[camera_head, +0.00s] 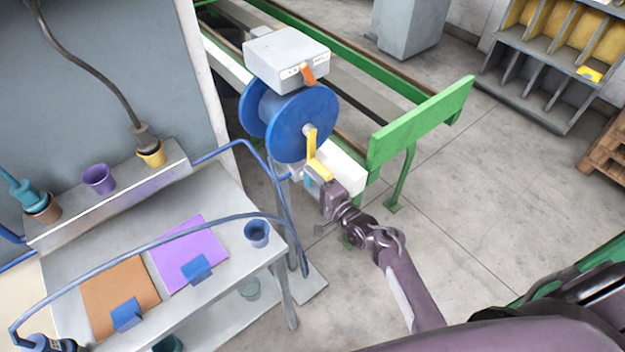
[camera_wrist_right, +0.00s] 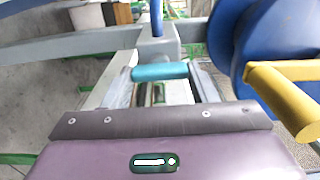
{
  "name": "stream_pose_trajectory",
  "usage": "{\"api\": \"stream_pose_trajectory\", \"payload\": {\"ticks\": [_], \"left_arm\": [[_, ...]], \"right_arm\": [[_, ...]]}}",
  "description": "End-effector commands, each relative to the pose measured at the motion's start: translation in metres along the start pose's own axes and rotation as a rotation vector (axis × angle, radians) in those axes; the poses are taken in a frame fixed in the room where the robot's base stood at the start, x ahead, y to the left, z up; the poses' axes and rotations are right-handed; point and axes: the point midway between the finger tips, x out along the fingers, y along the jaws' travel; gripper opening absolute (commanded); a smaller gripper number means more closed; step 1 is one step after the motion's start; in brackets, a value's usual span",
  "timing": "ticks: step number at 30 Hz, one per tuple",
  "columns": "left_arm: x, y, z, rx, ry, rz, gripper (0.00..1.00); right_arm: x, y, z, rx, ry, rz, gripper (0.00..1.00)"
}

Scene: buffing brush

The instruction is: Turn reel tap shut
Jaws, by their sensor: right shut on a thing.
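The reel tap has a teal handle bar (camera_wrist_right: 160,72) in the middle of the right wrist view; a small teal part of it shows in the head view (camera_head: 309,181). My right gripper (camera_wrist_right: 163,80) has one finger at each end of the bar and is shut on it. In the head view my right gripper (camera_head: 314,184) is beside the blue hose reel (camera_head: 298,125), below its yellow crank (camera_head: 318,163). The bar lies roughly level across the wrist view. Most of the tap body is hidden in the head view. My left gripper is not in view.
The yellow crank (camera_wrist_right: 285,95) stands close on the right in the wrist view. A grey box (camera_head: 287,58) with an orange lever sits above the reel. A bench (camera_head: 226,268) with mats and cups is at left.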

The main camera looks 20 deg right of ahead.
Motion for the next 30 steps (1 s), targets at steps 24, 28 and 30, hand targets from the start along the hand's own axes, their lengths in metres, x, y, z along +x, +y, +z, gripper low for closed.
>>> {"api": "stream_pose_trajectory", "payload": {"ticks": [24, 28, 30], "left_arm": [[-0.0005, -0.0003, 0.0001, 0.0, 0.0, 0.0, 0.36], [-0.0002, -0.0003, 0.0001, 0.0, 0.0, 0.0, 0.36], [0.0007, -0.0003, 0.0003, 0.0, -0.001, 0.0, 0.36]], "right_arm": [[-0.0001, 0.0001, -0.0006, 0.013, 0.001, 0.0, 0.75], [-0.0015, 0.0005, -0.0004, 0.012, 0.001, 0.0, 0.75], [-0.0063, 0.001, -0.0005, 0.012, 0.001, 0.0, 0.75]]}}
